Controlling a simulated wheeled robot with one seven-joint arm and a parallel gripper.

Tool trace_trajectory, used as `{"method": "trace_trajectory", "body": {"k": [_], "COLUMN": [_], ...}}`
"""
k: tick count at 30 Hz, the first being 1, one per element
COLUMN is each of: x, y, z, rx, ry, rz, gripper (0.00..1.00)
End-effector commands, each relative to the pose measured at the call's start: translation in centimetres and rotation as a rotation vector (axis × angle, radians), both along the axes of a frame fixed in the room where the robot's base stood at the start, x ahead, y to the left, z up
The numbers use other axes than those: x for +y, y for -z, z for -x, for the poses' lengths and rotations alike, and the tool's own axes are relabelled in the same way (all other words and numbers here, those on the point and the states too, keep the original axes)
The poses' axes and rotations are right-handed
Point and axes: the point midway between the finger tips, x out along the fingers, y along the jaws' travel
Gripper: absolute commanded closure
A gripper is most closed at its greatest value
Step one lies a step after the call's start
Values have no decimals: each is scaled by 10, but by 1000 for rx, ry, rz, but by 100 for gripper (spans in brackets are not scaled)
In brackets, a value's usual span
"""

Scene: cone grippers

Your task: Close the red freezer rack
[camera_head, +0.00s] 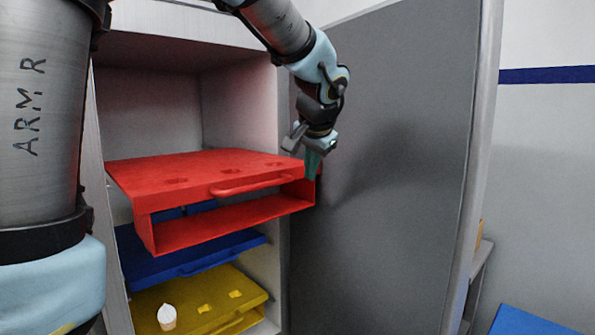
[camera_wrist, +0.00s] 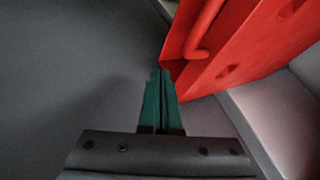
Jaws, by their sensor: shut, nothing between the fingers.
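The red freezer rack (camera_head: 205,177) is pulled out of the freezer at the top, above the blue and yellow racks. My gripper (camera_head: 313,166) is shut and empty, with green fingers pointing down at the rack's front right corner. In the wrist view the fingertips (camera_wrist: 160,75) are right by the rack's corner, and I cannot tell whether they touch.
Below are a blue rack (camera_head: 190,257) and a yellow rack (camera_head: 212,298) with a white-topped cone (camera_head: 167,316) on it. The open grey freezer door (camera_head: 390,170) stands close to the right of my gripper. A blue surface (camera_head: 530,322) is at lower right.

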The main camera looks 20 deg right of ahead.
Motion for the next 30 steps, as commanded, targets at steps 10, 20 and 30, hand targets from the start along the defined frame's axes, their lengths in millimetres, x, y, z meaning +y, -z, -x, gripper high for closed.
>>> {"method": "trace_trajectory", "body": {"k": [10,20,30], "x": [10,14,17], "y": [19,22,21], "z": [-43,-52,-58], "rx": [3,2,1], "ry": [-4,-1,-2], "rz": [-1,0,0], "gripper": [100,100,100]}}
